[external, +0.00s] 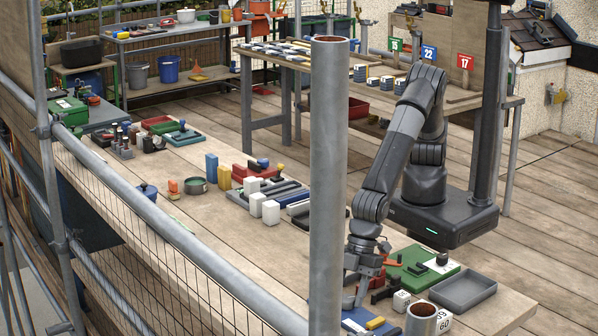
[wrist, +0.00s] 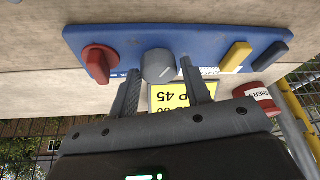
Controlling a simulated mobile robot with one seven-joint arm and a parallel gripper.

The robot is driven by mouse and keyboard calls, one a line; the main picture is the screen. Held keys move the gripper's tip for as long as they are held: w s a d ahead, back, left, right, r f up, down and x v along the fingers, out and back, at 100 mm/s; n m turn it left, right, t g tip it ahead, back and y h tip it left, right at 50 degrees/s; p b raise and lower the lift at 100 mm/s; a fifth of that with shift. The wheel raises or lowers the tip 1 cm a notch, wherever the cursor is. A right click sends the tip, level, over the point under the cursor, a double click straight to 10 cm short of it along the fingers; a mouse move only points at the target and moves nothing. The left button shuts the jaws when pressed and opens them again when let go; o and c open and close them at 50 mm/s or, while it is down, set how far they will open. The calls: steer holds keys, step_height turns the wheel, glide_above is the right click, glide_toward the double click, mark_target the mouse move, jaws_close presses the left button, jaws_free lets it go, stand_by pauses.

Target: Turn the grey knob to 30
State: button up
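The grey knob (wrist: 158,65) is a round knob in the middle of a blue panel (wrist: 205,42) in the wrist view. A pale mark shows near its right side; I cannot read its setting. My gripper (wrist: 159,68) is open, with one fingertip on each side of the knob. Contact with the knob is not clear. In the external view my gripper (external: 354,292) is low over the bench, partly behind a grey pole. Part of the blue panel (external: 352,316) shows below it. A yellow label (wrist: 172,97), upside down, reads "P 45" beneath another line partly covered by a finger.
The panel also has a red knob (wrist: 97,62), a yellow switch (wrist: 236,57) and a dark switch (wrist: 270,56). A red and white tin (wrist: 257,98) stands close by.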

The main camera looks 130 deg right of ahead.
steer(key=c, duration=0.6)
steer(key=shift+c, duration=0.2)
steer(key=shift+m, duration=0.3)
steer(key=o, duration=1)
steer(key=v, duration=1)
steer(key=shift+r, duration=0.4)
